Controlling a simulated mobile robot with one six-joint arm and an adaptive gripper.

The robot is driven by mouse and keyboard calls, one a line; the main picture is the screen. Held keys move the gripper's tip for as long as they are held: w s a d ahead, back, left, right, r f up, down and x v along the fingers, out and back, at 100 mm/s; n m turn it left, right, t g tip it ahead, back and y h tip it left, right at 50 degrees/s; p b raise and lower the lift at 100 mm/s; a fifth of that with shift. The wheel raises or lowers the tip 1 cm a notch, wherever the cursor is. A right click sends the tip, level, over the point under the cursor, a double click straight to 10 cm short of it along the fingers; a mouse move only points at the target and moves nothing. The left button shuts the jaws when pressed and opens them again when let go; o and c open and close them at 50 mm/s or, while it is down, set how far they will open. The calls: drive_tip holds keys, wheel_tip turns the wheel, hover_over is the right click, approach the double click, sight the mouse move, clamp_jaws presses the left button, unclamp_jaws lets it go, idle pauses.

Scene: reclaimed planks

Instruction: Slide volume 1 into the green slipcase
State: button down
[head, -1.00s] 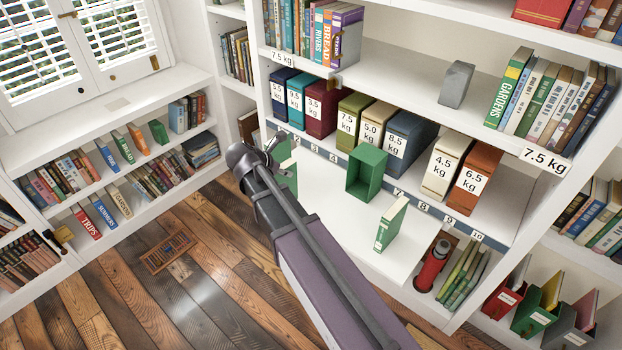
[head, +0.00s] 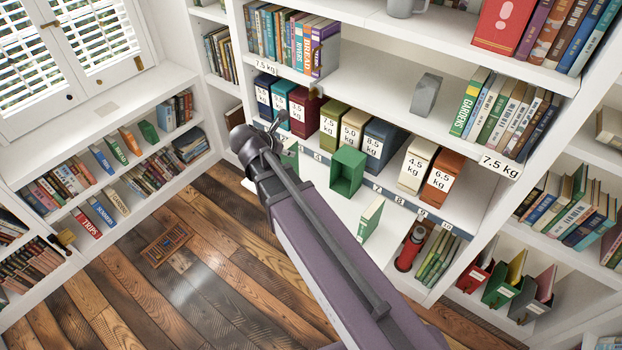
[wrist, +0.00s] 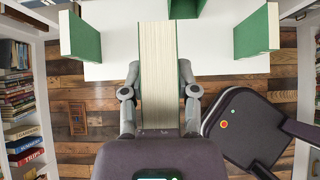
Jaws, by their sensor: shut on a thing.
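In the wrist view my gripper (wrist: 158,82) is shut on a thick green book (wrist: 158,45), with cream page edges facing the camera. Its volume number is not visible. The green slipcase (wrist: 185,10) is beyond the book's far end, slightly right; a gap between them cannot be judged. In the head view the slipcase (head: 348,172) stands on the white board with its open side facing me. Green upright pieces stand at left (wrist: 80,38) and right (wrist: 256,35) in the wrist view. My arm hides much of the gripper and held book in the head view.
Boxes with kilogram labels, such as an orange one (head: 441,178), line the shelf behind the white board (head: 330,208). A red cylinder (head: 409,248) stands below at right.

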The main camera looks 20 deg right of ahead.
drive_tip(key=s+d+r+p, duration=0.1)
drive_tip(key=s+r+p, duration=0.1)
drive_tip(key=r+p, duration=0.4)
drive_tip(key=s+d+r+p, duration=0.2)
drive_tip(key=r+p, duration=0.5)
drive_tip(key=r, duration=0.1)
drive_tip(key=shift+s+d+r+n, duration=0.15)
drive_tip(key=shift+d+n, duration=0.1)
drive_tip(key=shift+n, duration=0.05)
drive_tip(key=shift+a, duration=0.1)
